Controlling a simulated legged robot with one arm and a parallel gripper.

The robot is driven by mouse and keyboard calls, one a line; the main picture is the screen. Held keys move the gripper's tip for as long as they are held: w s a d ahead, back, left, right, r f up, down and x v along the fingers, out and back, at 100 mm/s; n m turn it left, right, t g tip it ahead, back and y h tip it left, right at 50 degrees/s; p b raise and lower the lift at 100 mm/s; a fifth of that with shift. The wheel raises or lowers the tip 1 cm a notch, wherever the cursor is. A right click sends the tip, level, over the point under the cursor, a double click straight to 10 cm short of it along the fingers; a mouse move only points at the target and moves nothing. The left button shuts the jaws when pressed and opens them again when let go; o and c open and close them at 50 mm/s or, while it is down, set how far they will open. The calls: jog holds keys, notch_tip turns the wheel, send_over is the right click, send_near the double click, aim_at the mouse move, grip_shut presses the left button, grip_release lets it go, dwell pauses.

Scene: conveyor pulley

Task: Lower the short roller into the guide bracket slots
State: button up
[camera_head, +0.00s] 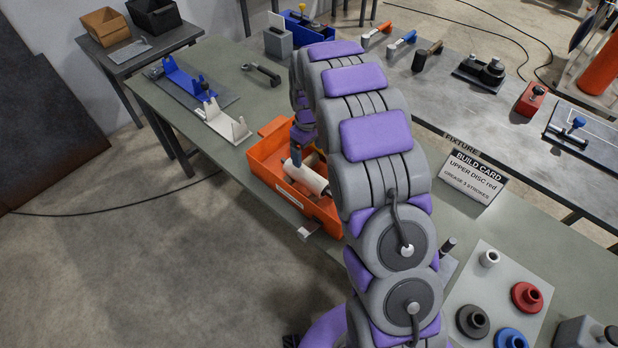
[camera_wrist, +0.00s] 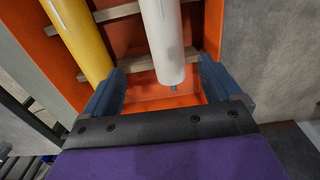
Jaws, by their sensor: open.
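A white roller (camera_head: 306,177) lies in an orange bin (camera_head: 264,160) on the green bench. In the wrist view the white roller (camera_wrist: 163,40) lies between my fingers, with a metal shaft stub at its near end. A yellow roller (camera_wrist: 80,35) lies to its left. I cannot tell which is the short roller. My gripper (camera_wrist: 163,75) is open around the white roller's near end, with a visible gap to the right finger. A pale bracket (camera_head: 226,124) with upright ends and a blue bracket (camera_head: 184,82) stand empty on the bench, up and left of the bin.
Crossbars (camera_wrist: 130,10) lie under the rollers in the bin. A build card (camera_head: 472,176) and a plate with coloured discs (camera_head: 495,275) are to the right of my arm. Open bench lies between brackets and bin.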

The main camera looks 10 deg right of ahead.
aim_at(306, 171)
jog(key=f, duration=0.2)
jog(key=a+f, duration=0.1)
jog(key=f, duration=0.1)
jog(key=a+f+b, duration=0.1)
jog(key=f, duration=0.1)
jog(key=shift+f, duration=0.35)
jog(key=f, duration=0.1)
jog(key=d+f+b, duration=0.1)
jog(key=f, duration=0.2)
jog(key=shift+s+d+f+b, duration=0.3)
jog(key=shift+s+d+f, duration=0.05)
jog(key=shift+d, duration=0.05)
jog(key=shift+a+f, duration=0.1)
jog(key=shift+f, duration=0.15)
jog(key=shift+a+r, duration=0.1)
jog(key=shift+a, duration=0.35)
jog(key=shift+c, duration=0.5)
jog(key=shift+d, duration=0.3)
jog(key=c, duration=0.6)
jog(key=shift+a, duration=0.1)
grip_shut()
